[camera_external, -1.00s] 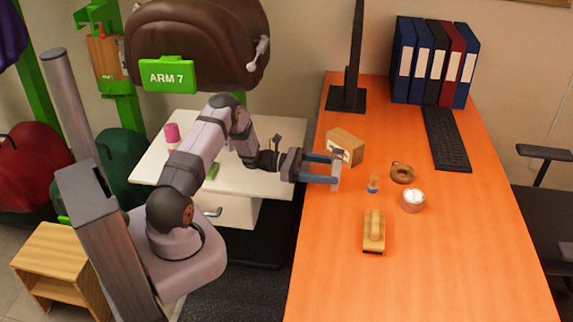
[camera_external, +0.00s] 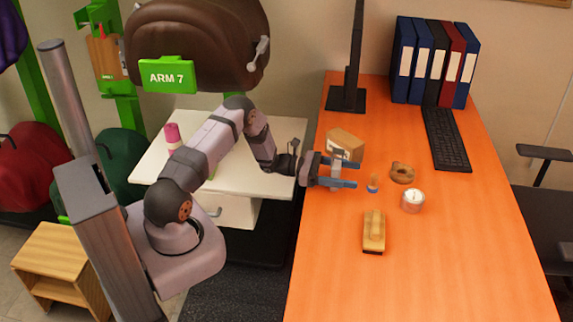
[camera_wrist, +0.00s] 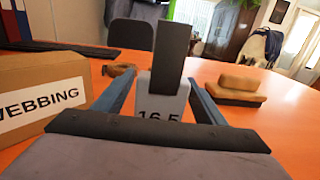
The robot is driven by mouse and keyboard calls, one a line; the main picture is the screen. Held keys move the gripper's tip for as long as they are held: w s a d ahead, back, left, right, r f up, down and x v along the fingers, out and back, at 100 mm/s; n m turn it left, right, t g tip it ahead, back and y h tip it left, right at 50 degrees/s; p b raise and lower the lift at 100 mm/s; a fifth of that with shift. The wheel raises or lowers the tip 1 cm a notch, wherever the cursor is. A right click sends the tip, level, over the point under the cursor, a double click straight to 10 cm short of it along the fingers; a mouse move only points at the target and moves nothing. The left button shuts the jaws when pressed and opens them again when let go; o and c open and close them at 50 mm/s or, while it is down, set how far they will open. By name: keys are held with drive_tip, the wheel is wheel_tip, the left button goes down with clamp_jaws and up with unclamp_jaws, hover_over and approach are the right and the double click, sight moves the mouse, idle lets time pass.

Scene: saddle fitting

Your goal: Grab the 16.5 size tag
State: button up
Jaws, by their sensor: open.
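The 16.5 size tag (camera_wrist: 162,104) is a pale grey block marked "16.5" with a dark upright strip (camera_wrist: 171,58) on top. In the wrist view it stands between my gripper's two blue fingers, its lower part hidden by my gripper's dark front edge. My gripper (camera_external: 352,172) is open over the orange desk, with its fingers reaching along both sides of the tag (camera_external: 337,172). I cannot tell whether either finger touches it.
A cardboard box labelled "WEBBING" (camera_wrist: 50,92) stands close on the left. The desk's front (camera_external: 430,285) is clear.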

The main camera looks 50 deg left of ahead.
drive_tip(key=c, duration=1.2)
drive_tip(key=shift+r, duration=0.15)
drive_tip(key=shift+r+b, duration=0.45)
drive_tip(key=shift+r, duration=4.45)
